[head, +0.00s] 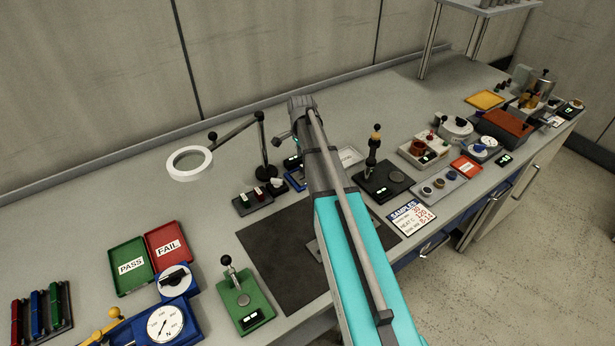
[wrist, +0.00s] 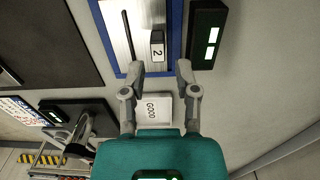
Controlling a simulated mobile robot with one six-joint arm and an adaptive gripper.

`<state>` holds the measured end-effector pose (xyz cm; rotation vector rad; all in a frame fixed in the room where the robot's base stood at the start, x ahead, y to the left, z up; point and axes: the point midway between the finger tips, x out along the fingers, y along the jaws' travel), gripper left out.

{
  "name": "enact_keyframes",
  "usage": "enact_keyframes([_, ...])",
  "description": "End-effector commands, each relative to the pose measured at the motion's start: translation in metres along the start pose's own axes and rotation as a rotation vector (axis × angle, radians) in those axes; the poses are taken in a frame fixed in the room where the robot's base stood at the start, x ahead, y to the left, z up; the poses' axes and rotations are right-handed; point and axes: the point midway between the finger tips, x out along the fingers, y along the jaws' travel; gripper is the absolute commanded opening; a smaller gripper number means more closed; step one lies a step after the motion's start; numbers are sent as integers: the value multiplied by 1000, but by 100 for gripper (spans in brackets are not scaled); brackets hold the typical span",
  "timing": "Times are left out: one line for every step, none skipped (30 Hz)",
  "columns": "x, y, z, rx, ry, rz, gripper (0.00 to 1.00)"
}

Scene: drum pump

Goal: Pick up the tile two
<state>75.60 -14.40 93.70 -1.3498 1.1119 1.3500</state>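Tile two (wrist: 157,52), a small dark block with a white face marked 2, sits on a pale plate with a blue frame (wrist: 177,30) at the top of the wrist view. My gripper (wrist: 160,67) is open and empty in the wrist view. Its two fingertips are apart, just below the tile in the picture and to either side of it. I cannot tell how high they are above it. In the head view the blue-framed holder (head: 295,180) shows partly beside my arm, which hides the tile and the gripper.
A white tray marked GOOD (wrist: 153,108) lies below the fingertips in the wrist view. A dark box with lit displays (wrist: 207,35) stands right beside the blue frame. A ring magnifier (head: 190,164) and a dark mat (head: 280,257) are nearby on the bench.

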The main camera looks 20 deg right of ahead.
Motion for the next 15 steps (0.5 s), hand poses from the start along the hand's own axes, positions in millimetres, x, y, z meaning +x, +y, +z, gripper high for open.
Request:
enact_keyframes([0,0,0,0,0,0,40])
enact_keyframes([0,0,0,0,0,0,40])
enact_keyframes([0,0,0,0,0,0,40])
enact_keyframes([0,0,0,0,0,0,40])
enact_keyframes([0,0,0,0,0,0,40])
enact_keyframes([0,0,0,0,0,0,40])
enact_keyframes([0,0,0,0,0,0,40])
enact_keyframes([0,0,0,0,0,0,40])
enact_keyframes([0,0,0,0,0,0,40])
enact_keyframes([0,0,0,-1,0,0,40])
enact_keyframes([1,0,0,-1,0,0,40])
enact_keyframes([2,0,0,-1,0,0,40])
enact_keyframes([3,0,0,-1,0,0,40])
enact_keyframes([4,0,0,-1,0,0,40])
enact_keyframes([6,0,0,-1,0,0,40])
